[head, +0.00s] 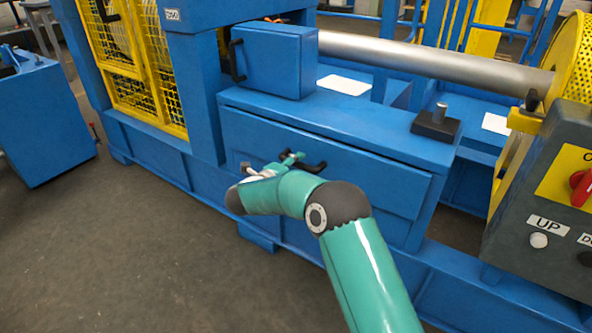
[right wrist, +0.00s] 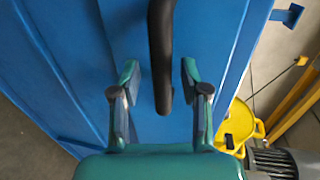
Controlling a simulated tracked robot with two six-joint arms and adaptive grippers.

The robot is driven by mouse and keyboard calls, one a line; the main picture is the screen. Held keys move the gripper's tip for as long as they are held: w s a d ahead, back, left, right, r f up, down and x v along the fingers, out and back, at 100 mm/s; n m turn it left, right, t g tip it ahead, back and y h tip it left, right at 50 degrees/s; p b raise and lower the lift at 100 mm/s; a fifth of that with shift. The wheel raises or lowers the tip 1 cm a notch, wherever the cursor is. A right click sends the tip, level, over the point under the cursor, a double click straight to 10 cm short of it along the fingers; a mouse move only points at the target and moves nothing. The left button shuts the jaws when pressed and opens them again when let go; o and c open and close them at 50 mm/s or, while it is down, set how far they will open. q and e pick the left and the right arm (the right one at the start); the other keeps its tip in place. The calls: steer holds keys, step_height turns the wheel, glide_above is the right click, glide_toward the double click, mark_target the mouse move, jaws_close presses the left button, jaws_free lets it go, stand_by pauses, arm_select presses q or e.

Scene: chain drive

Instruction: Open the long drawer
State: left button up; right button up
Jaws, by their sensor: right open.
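The long drawer (head: 365,185) is a wide blue front below the blue bench top, and it looks closed. Its black bar handle (head: 311,166) sits near the upper middle of the front, partly hidden by my right gripper. My right gripper (head: 272,167) is at the handle with its fingers open. In the right wrist view, the black handle (right wrist: 161,50) runs down between the two spread fingers of the right gripper (right wrist: 160,78), with a gap on each side. The blue drawer face lies behind it. My left gripper is in neither view.
A blue box with a black handle (head: 276,60) stands on the bench above the drawer. A grey control panel with a red knob (head: 581,187) is at the right. A yellow mesh guard (head: 125,55) is at the left. The dark floor (head: 130,260) in front is clear.

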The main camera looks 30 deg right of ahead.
steer(key=shift+w+d, duration=0.2)
steer(key=shift+d, duration=0.25)
steer(key=shift+f, duration=0.1)
jaws_close()
